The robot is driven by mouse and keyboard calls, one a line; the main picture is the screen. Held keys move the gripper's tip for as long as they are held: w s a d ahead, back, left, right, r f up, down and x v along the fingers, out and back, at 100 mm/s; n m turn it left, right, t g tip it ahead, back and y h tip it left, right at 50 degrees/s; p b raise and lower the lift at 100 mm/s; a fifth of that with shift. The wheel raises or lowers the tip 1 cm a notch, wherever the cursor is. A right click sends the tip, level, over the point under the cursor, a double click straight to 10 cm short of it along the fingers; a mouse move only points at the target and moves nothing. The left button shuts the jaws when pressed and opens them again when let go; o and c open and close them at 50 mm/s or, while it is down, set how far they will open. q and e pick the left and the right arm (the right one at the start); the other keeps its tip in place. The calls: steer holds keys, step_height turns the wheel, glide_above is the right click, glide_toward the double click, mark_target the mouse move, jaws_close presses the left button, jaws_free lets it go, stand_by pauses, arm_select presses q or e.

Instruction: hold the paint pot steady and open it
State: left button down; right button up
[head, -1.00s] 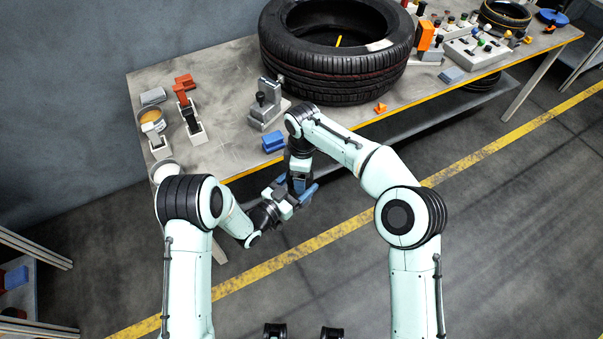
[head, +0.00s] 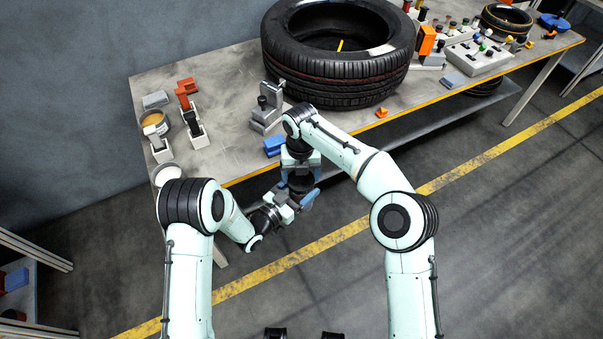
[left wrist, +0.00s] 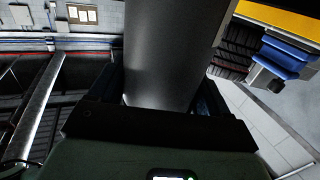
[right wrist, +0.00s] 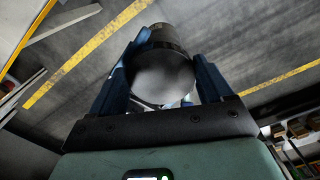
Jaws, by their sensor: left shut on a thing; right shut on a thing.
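The paint pot (head: 301,185) is a dark grey cylinder held in the air in front of the table's near edge. In the left wrist view its smooth side wall (left wrist: 172,55) stands between the fingers of my left gripper (head: 287,198), which is shut on it from the side. My right gripper (head: 300,168) comes down from above. In the right wrist view its blue fingers are closed around a round grey lid-like top (right wrist: 162,75) with a darker rim. Whether this top is apart from the pot body is hidden.
The table (head: 232,120) carries a large tyre (head: 340,75), a grey stand (head: 266,115), a blue block (head: 273,146) and a tan-topped tin (head: 154,119). A white round dish (head: 167,172) lies near the left front corner. Open floor lies in front of the table.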

arm_select(q)
steer(key=shift+w+r, duration=0.1)
arm_select(e)
steer(key=shift+r, duration=0.15)
stand_by(0.4)
steer(key=shift+r, duration=1)
